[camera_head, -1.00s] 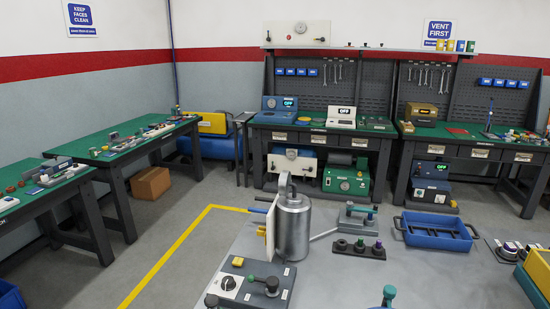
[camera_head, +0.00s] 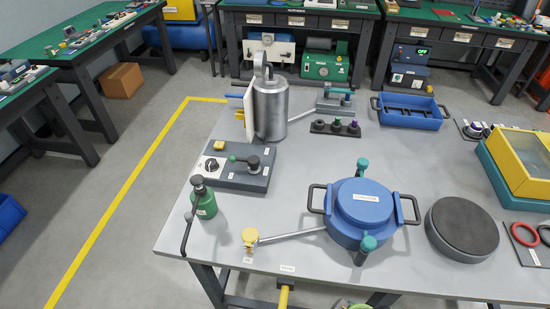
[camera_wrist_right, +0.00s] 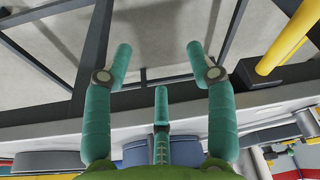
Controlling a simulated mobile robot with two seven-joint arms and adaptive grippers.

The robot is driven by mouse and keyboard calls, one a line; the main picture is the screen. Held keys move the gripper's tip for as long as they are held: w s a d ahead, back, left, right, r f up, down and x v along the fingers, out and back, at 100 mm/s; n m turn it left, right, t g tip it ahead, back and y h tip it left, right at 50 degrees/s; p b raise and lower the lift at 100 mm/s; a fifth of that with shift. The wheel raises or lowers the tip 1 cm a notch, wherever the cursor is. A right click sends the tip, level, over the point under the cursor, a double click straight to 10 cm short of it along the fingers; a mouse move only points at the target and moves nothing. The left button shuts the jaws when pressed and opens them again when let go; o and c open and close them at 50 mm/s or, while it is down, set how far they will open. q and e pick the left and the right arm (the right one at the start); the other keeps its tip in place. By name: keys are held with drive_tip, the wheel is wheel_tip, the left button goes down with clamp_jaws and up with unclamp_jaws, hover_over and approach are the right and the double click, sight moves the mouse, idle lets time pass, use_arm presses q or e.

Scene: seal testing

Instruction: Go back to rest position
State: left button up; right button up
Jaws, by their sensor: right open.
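My right gripper (camera_wrist_right: 160,62) shows in the right wrist view with its teal fingers spread apart and nothing between them. It is near the front edge of the grey table, with dark table frame bars and floor beyond the fingers. In the head view only a small green piece shows at the bottom edge, perhaps part of this gripper. My left gripper is in neither view.
The grey table (camera_head: 310,262) carries a blue lidded vessel (camera_head: 362,208), a dark round disc (camera_head: 461,227), a metal canister (camera_head: 270,110), a green bottle (camera_head: 204,205) and a blue tray (camera_head: 411,122). A yellow pipe (camera_wrist_right: 292,38) is near the gripper. Open floor lies left.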

wheel_tip(320, 180, down, 12)
drive_tip(key=s, duration=0.3)
drive_tip(key=s+d+f+g, duration=0.2)
drive_tip(key=s+d+f, duration=0.1)
drive_tip(key=s+f, duration=1.2)
drive_tip(key=shift+s, duration=0.5)
